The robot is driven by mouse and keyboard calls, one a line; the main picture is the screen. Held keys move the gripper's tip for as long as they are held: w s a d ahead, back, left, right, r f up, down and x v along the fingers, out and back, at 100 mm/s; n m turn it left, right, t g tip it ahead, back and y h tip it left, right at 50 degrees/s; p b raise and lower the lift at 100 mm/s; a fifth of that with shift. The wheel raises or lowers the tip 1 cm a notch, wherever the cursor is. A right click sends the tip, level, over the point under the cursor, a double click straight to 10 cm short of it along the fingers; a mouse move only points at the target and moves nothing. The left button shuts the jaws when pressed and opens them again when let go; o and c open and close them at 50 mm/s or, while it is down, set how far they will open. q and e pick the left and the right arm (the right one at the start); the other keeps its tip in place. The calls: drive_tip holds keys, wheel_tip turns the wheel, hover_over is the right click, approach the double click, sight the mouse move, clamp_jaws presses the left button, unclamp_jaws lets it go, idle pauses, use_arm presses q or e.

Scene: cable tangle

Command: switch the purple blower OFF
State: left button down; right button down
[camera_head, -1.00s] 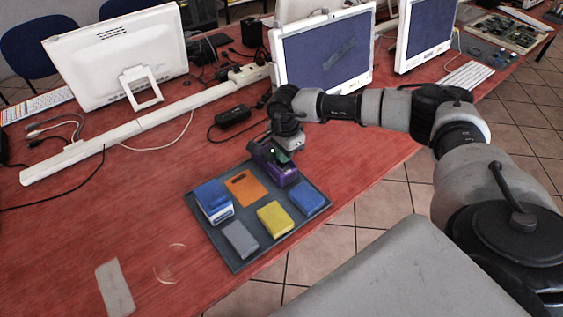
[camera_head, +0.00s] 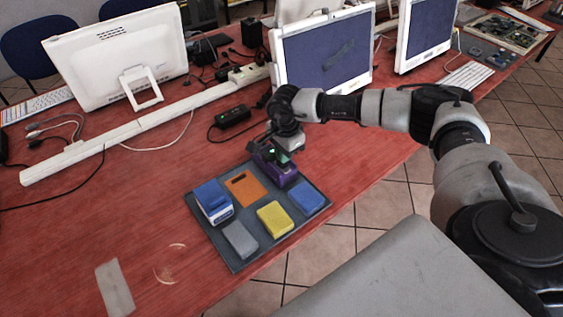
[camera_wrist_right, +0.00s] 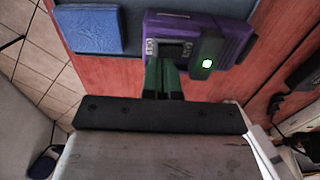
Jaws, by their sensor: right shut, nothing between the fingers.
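The purple blower (camera_head: 285,174) stands at the far right corner of the dark tray, below my right gripper (camera_head: 277,152). In the right wrist view the blower (camera_wrist_right: 228,28) has a dark panel with a switch area (camera_wrist_right: 170,49) between small pale markings, too small to read surely. A green light (camera_wrist_right: 207,64) glows on a dark green part beside it. The green fingers of my right gripper (camera_wrist_right: 163,78) are together and empty, with their tips at the panel's near edge. Whether they touch it I cannot tell. My left gripper is not in view.
The tray (camera_head: 236,266) also holds a blue-and-white box (camera_head: 213,201), an orange plate (camera_head: 246,189), and grey (camera_head: 240,239), yellow (camera_head: 275,218) and blue (camera_head: 309,197) blocks. A black adapter (camera_head: 232,117) and a white monitor (camera_head: 325,55) stand behind. The red table left of the tray is mostly clear.

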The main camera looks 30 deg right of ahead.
sight(284, 165)
drive_tip(key=shift+f+b, duration=1.1)
drive_tip(key=shift+f, duration=0.3)
idle(0.9)
drive_tip(key=shift+s+r, duration=0.1)
drive_tip(key=shift+r+p, duration=0.7)
drive_tip(key=shift+r, duration=0.1)
drive_tip(key=shift+r+p, duration=1.65)
drive_tip(key=shift+r, duration=1)
